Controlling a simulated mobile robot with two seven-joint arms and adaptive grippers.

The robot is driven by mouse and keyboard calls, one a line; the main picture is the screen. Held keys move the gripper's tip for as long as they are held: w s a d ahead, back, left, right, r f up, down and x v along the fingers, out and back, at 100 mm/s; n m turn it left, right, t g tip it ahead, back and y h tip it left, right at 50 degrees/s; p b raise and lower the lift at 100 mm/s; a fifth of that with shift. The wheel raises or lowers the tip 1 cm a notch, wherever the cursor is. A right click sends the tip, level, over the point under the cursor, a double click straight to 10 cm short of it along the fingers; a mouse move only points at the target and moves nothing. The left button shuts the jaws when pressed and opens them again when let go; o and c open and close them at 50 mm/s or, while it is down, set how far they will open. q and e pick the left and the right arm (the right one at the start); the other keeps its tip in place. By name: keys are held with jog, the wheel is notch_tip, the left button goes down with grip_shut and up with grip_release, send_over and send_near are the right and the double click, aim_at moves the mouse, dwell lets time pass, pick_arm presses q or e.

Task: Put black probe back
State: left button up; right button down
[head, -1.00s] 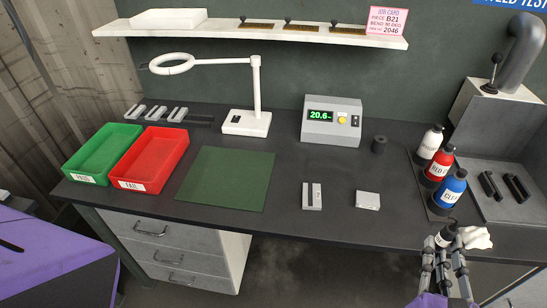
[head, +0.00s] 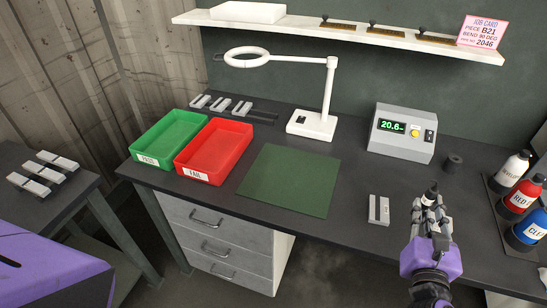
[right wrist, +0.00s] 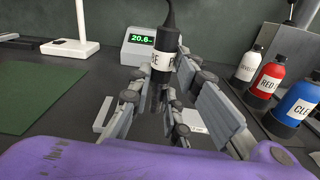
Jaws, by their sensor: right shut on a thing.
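The black probe (head: 431,194) has a white lettered band and stands roughly upright in my right gripper (head: 430,212). The gripper is shut on it above the front part of the bench, right of the slotted metal block. In the right wrist view, the probe (right wrist: 165,45) rises between the fingers with its thin end up; its lower end is partly hidden by them. A short black cylinder (head: 453,163) stands on the bench right of the grey meter (head: 402,133), behind and apart from the probe. My left gripper is not in view.
The slotted metal block (head: 378,210) lies left of the gripper. A pale block (right wrist: 200,128) lies near the fingers. Labelled bottles, including the red one (head: 523,196), stand at the right. The green mat (head: 290,180) is bare. A lamp (head: 312,124) stands behind it.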

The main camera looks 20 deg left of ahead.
jog(key=f, duration=0.1)
jog(key=w+f, duration=0.1)
jog(key=f, duration=0.1)
jog(key=shift+w+a+f+b, duration=0.2)
jog(key=shift+w+b, duration=0.1)
jog(key=shift+w, duration=0.1)
jog(key=shift+w+f, duration=0.25)
jog(key=shift+w, duration=0.05)
jog(key=shift+w+a+f, duration=0.1)
jog(key=shift+w+f, duration=0.15)
jog(key=shift+f, duration=0.1)
notch_tip(320, 180, down, 4)
jog(key=shift+w+r+b, duration=0.1)
jog(key=shift+r+b, duration=0.15)
jog(key=shift+b, duration=0.7)
jog(key=shift+r, duration=0.2)
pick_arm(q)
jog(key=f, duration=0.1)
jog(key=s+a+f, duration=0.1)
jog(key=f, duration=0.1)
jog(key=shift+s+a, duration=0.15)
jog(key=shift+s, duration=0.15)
